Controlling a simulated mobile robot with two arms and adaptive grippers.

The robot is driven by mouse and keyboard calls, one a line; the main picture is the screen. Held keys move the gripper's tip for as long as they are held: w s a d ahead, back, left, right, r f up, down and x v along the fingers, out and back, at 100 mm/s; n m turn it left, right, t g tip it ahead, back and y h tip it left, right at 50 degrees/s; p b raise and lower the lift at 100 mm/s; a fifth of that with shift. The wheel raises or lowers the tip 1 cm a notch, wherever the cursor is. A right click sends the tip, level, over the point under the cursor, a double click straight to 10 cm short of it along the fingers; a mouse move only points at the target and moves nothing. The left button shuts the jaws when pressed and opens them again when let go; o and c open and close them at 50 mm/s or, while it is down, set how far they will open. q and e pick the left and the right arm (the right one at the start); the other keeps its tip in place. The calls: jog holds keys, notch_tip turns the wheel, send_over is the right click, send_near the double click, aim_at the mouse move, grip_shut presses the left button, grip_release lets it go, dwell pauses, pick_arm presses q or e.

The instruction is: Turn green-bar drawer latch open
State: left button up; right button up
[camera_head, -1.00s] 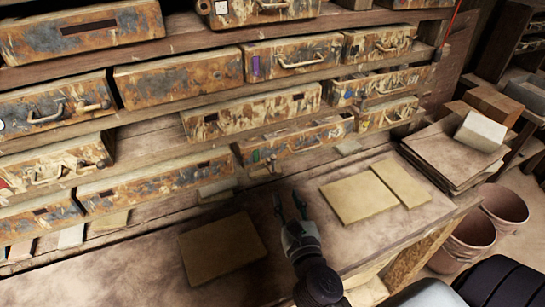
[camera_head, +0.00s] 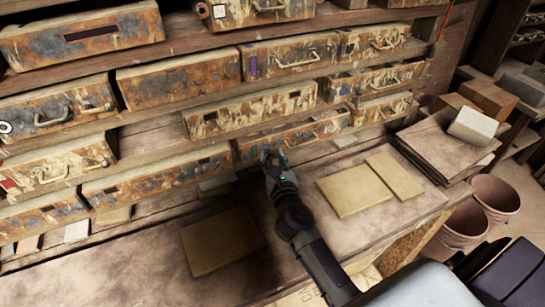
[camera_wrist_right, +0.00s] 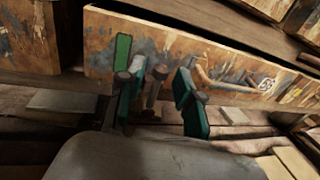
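The green-bar drawer (camera_head: 318,130) is a worn, rust-stained drawer front in the lowest row, and it looks closed. Its green bar (camera_wrist_right: 122,50) shows in the right wrist view, at the drawer's left part. A small brownish latch (camera_wrist_right: 154,86) with a knob-like top stands just right of the bar. My right gripper (camera_head: 272,154) is at the drawer's lower left front. In the wrist view its fingers (camera_wrist_right: 160,76) are apart, one on each side of the latch; I cannot tell whether they touch it. My left gripper is not in view.
A drawer handle (camera_wrist_right: 215,82) is right of the gripper. Flat tan tiles (camera_head: 355,190) lie on the worktable right of my arm, and a darker board (camera_head: 222,241) lies left. Drawer rows and shelf edges rise above. Reddish buckets (camera_head: 495,197) stand at the right.

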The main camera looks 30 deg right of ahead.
jog(key=shift+c, duration=0.3)
grip_shut()
jog(key=shift+a, duration=0.1)
jog(key=a+n+b, duration=0.1)
jog(key=n, duration=0.2)
jog(key=a+f+n+t+b, duration=0.1)
jog(key=n, duration=0.1)
jog(key=a+f+n+b, duration=0.1)
jog(key=n, duration=0.2)
jog(key=shift+a+n+t, duration=0.25)
jog(key=shift+n+t, duration=0.05)
jog(key=shift+w+a+f+n+t+y+b, duration=0.2)
jog(key=shift+f+n+y+b, duration=0.45)
jog(key=shift+n, duration=1.25)
jog(key=shift+s+a+f+n+t+y+b, duration=0.2)
jog(key=shift+a+f+n+y+b, duration=0.3)
jog(key=shift+n, duration=1.4)
jog(key=shift+w+a+f+n+t+y+b, duration=0.15)
jog(key=shift+f+n+y+b, duration=0.6)
jog(key=shift+n, duration=1.15)
jog(key=shift+f, duration=0.2)
